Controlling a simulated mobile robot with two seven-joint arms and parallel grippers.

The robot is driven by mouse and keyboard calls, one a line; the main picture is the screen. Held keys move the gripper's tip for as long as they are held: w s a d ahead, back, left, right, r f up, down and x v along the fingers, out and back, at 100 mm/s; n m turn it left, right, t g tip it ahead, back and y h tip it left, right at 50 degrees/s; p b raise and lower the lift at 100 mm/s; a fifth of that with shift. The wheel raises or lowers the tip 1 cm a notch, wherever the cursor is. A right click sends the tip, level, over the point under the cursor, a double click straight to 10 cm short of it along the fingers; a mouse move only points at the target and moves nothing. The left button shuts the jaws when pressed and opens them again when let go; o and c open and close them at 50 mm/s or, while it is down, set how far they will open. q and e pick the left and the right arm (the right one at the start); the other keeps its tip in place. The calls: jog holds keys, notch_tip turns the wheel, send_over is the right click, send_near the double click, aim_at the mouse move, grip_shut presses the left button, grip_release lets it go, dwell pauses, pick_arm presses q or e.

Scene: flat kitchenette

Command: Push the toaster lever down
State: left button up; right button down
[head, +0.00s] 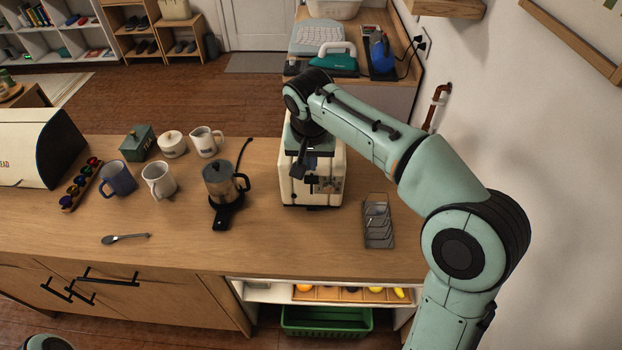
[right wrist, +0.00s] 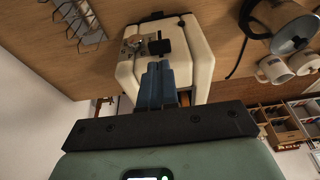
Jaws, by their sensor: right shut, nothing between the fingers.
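The cream toaster (head: 330,192) stands on the wooden counter, partly hidden in the head view by my right arm and gripper. In the right wrist view the toaster (right wrist: 199,62) shows its front with a dark lever knob (right wrist: 160,47) and small controls beside it. My right gripper (head: 298,172) points down at the toaster from above. In the right wrist view its blue-grey fingers (right wrist: 157,70) are together and empty, with their tips close to the lever knob. I cannot tell whether they touch it. My left gripper is not in view.
A wire toast rack (head: 378,222) stands right of the toaster. A moka pot or coffee maker (head: 222,185) stands left, with mugs (head: 117,178) beyond it. A spoon (head: 125,238) lies near the front. The counter's front strip before the toaster is clear. The wall is at right.

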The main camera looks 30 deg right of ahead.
aim_at(311, 180)
jog(key=b+x, duration=0.1)
jog(key=x, duration=0.3)
jog(key=shift+s+f+b, duration=0.1)
jog(key=shift+f+b, duration=0.25)
jog(key=shift+b, duration=0.05)
jog(key=shift+d+f, duration=0.1)
jog(key=shift+f, duration=0.3)
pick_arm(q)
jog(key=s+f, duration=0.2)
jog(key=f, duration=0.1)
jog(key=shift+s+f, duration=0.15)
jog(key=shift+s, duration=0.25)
pick_arm(e)
jog(key=shift+w, duration=0.25)
